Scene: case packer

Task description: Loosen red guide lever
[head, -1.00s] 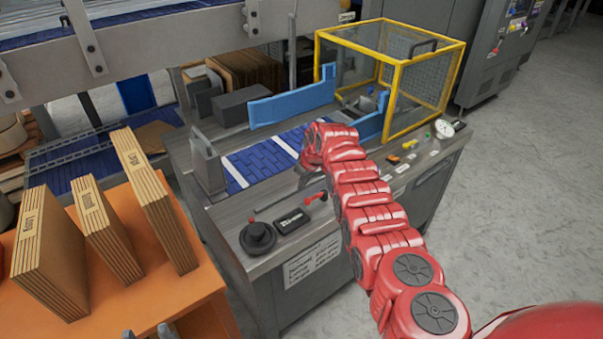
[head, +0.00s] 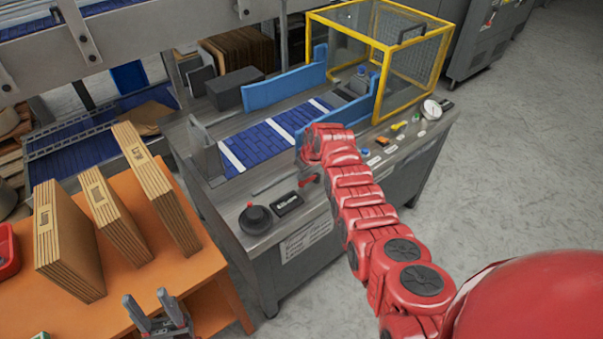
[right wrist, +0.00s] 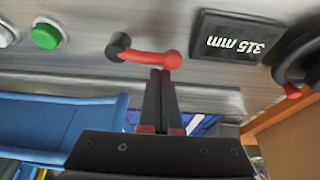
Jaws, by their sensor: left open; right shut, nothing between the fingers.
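The red guide lever (head: 308,181) sits on the near side panel of the grey machine, beside the display. In the right wrist view the lever (right wrist: 145,55) lies roughly level, with a black pivot at its left and a rounded red knob at its right. My right gripper (right wrist: 161,76) is shut and empty, its fingertips just below the lever near the knob end; I cannot tell whether they touch. In the head view my right wrist hides its fingers. My left gripper (head: 154,312) is open and empty, over the front of the orange table.
A display (head: 287,203) reads 315 mm in the right wrist view. A black handwheel (head: 256,217) stands left of it. A green button (right wrist: 46,36) is left of the lever. Blue guide rails (head: 284,86) flank the belt. Cardboard stacks stand on the orange table (head: 196,268).

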